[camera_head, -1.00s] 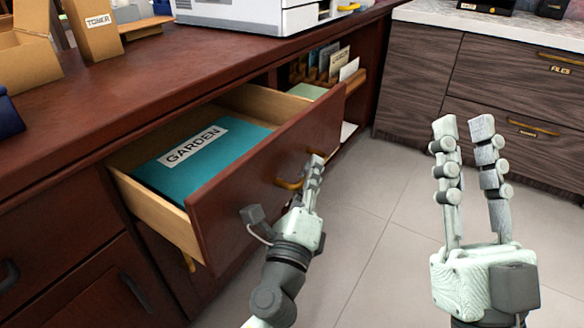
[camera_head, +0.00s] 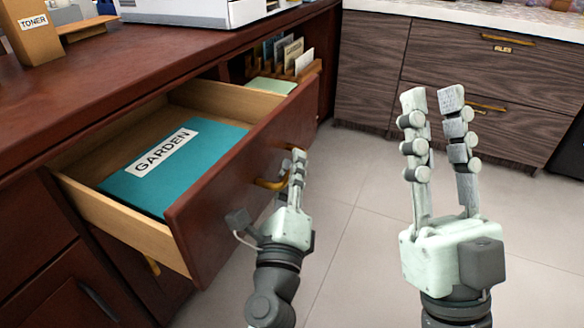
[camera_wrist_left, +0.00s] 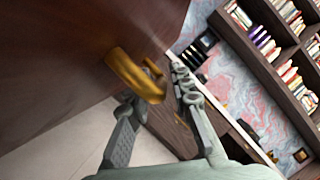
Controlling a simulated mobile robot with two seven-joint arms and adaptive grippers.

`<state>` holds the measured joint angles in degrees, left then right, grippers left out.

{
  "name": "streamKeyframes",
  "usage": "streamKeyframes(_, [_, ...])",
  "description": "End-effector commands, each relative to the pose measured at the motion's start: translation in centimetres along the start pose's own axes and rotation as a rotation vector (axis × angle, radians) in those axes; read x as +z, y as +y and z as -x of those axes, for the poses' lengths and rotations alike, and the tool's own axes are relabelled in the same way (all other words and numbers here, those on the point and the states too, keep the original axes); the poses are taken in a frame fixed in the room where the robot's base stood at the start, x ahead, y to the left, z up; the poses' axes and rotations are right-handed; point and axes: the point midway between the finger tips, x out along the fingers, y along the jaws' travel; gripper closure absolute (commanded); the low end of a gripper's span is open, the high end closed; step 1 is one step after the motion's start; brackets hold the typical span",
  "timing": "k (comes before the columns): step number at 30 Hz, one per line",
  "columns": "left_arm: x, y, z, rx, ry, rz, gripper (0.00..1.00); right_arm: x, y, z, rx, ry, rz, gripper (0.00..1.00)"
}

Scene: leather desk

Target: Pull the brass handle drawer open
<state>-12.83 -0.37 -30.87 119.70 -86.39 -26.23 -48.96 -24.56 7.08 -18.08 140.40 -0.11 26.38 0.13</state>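The drawer (camera_head: 225,205) with the brass handle (camera_head: 270,184) stands open, its dark red front out from the desk. Its pale wood side shows, and a teal folder labelled GARDEN (camera_head: 185,170) lies inside. My left gripper (camera_head: 297,160) is at the handle on the outer face of the drawer front. In the left wrist view, the brass handle (camera_wrist_left: 135,76) lies at and between the fingertips of my left gripper (camera_wrist_left: 153,88), which appear closed around it; exact contact is partly hidden. My right gripper (camera_head: 432,98) is open and empty, fingers pointing up, over the floor.
A desk organizer shelf with upright cards (camera_head: 288,58) sits in the opening beyond the drawer. A dark wood cabinet (camera_head: 440,80) with brass handles stands at the back right. The desk top (camera_head: 100,85) holds a TONER box (camera_head: 30,28). Grey floor (camera_head: 350,210) is free before the drawer.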

Motion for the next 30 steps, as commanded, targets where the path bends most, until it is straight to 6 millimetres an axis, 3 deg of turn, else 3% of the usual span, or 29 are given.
streamKeyframes(10, [0.0, 0.0, 0.1, 0.0, 0.0, 0.0, 0.67, -0.1, 0.0, 0.0, 0.001, 0.001, -0.002, 0.74])
streamKeyframes(14, [-0.1, 0.1, 1.1, 0.001, 0.002, -0.001, 0.67, -0.1, 0.0, 0.0, 0.001, 0.001, -0.002, 0.74])
streamKeyframes(24, [-0.1, 0.1, 8.0, 0.002, 0.005, -0.004, 0.67, 0.0, 0.0, 0.0, 0.001, 0.0, -0.001, 0.74])
streamKeyframes(30, [-0.1, 0.1, 11.0, 0.001, 0.003, -0.002, 0.67, 0.0, 0.0, 0.0, 0.0, 0.0, -0.001, 0.74])
